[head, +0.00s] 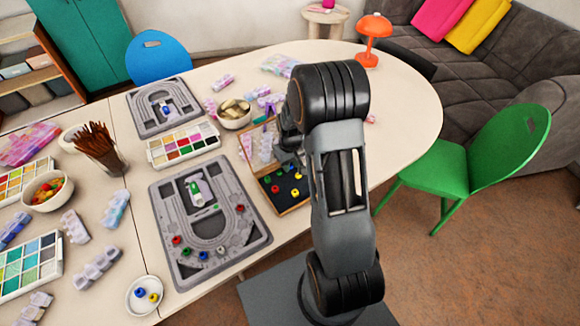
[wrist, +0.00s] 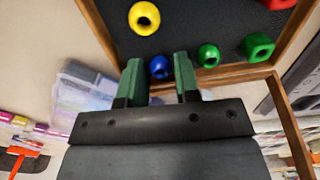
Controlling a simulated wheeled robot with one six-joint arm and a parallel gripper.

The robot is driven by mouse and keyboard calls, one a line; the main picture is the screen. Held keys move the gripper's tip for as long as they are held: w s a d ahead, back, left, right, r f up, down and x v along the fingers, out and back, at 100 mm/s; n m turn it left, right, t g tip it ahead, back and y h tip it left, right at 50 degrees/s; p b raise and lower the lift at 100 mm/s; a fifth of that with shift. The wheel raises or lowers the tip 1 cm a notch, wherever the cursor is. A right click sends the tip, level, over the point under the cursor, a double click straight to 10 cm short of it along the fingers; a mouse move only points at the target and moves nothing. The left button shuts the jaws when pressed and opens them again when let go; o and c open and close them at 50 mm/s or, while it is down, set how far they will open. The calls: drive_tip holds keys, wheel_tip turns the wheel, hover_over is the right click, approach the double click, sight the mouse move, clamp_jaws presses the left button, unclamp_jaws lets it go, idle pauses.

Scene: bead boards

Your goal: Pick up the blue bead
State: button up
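The blue bead (wrist: 160,67) lies on the black floor of a wood-rimmed tray (wrist: 225,76), close to its rim, in the wrist view. My gripper (wrist: 158,72) is open, with its two green fingers apart. The bead shows in the gap between the fingertips; I cannot tell how far above or beyond it they are. In the head view my gripper (head: 284,152) is over the tray (head: 292,209), partly hidden by my arm. Other blue beads show on the grey bead board (head: 175,192) and in a small white dish (head: 131,307).
A green bead (wrist: 208,55) lies just right of the blue one. A yellow bead (wrist: 144,18) and a green square bead (wrist: 258,47) lie nearby. The tray's wooden rim stands close to my fingers. A bowl (head: 234,122) stands behind the tray.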

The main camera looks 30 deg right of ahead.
drive_tip(key=shift+f, duration=0.1)
clamp_jaws()
idle(0.5)
